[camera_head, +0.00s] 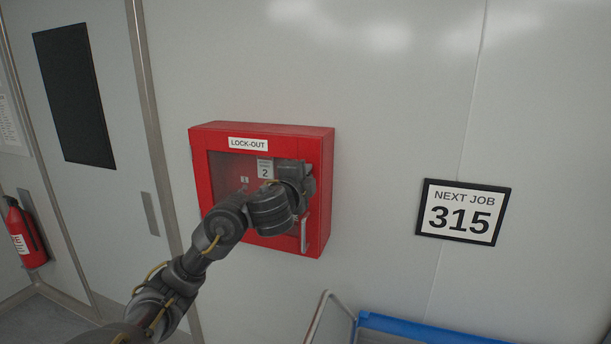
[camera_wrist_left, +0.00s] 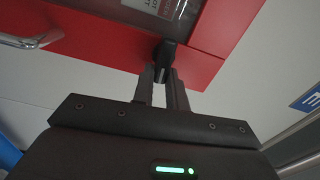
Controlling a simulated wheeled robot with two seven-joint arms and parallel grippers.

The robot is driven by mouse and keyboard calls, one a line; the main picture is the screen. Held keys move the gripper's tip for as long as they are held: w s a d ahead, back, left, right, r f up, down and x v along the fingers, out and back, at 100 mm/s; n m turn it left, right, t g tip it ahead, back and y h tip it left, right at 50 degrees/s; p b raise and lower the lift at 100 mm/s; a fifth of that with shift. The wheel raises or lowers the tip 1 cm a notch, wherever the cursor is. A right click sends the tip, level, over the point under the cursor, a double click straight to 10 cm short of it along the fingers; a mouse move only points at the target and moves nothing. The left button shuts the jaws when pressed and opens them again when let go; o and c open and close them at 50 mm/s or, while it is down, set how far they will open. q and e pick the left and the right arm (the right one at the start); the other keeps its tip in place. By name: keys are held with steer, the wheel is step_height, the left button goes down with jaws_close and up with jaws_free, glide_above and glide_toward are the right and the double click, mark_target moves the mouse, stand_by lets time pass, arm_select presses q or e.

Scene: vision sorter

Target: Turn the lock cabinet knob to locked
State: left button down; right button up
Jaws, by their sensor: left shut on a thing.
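The red lock-out cabinet (camera_head: 203,185) hangs on the wall, with a glazed front and a "LOCK-OUT" label. The arm hides part of its right side. My left gripper (camera_head: 307,183) is at the cabinet's right front edge, and its fingers are mostly hidden in the head view. In the left wrist view, my left gripper (camera_wrist_left: 163,76) is shut on the black knob (camera_wrist_left: 166,50) on the red door frame (camera_wrist_left: 120,48), one finger on each side. The knob's position marks cannot be read. My right gripper is not in view.
A pale bar handle (camera_head: 304,233) is low on the cabinet's right side, near my gripper. A "NEXT JOB 315" sign (camera_head: 463,212) is on the wall to the right. A red extinguisher (camera_head: 27,236) hangs at far left. A blue-edged thing (camera_head: 430,330) with a metal rail (camera_head: 317,316) stands below.

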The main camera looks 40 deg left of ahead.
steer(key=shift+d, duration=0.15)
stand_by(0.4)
arm_select(q)
steer(key=c, duration=1.4)
jaws_free()
steer(key=shift+d, duration=0.1)
